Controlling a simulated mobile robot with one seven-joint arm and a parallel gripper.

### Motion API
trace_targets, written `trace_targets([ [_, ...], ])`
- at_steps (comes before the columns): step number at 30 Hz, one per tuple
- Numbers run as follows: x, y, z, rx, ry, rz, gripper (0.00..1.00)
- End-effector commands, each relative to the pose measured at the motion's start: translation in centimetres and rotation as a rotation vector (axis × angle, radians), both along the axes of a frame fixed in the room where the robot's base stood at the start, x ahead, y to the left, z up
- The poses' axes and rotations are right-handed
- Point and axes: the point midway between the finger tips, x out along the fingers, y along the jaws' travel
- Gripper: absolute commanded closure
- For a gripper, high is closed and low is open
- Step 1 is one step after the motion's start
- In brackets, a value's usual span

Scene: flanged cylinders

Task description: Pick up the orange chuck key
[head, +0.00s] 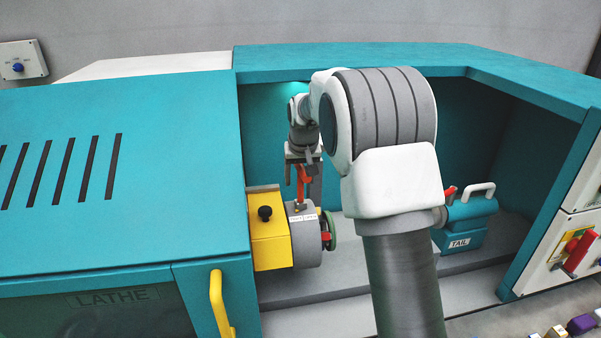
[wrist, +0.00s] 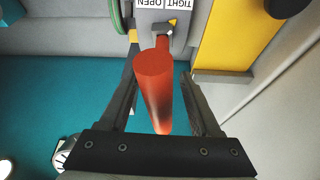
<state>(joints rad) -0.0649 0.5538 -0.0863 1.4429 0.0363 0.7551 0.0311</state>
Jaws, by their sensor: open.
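The orange chuck key (head: 301,184) stands upright on top of the grey chuck (head: 305,244) in the head view. In the wrist view the key (wrist: 155,85) is seen from above, its round end towards the camera and its lower end at the chuck. My gripper (head: 303,166) points down around the key's upper part. In the wrist view my gripper (wrist: 158,72) is open, with one dark finger on each side of the key. The gap on the right looks wider; I cannot tell whether the left finger touches.
The chuck bears a TIGHT/OPEN label (head: 303,217). A yellow block (head: 269,240) with a black knob stands left of it. The teal lathe housing (head: 120,180) walls in the left side. The TAIL unit (head: 463,240) stands to the right, beyond my arm.

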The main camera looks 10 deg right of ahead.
Motion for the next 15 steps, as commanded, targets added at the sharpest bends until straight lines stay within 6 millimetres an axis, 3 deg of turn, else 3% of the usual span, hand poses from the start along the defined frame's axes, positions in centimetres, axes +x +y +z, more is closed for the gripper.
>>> trace_targets([
  [8, 0.21, -0.02, -0.5, 0.0, -0.001, 0.0, 0.36],
  [15, 0.21, -0.02, -0.46, 0.0, -0.001, 0.0, 0.76],
])
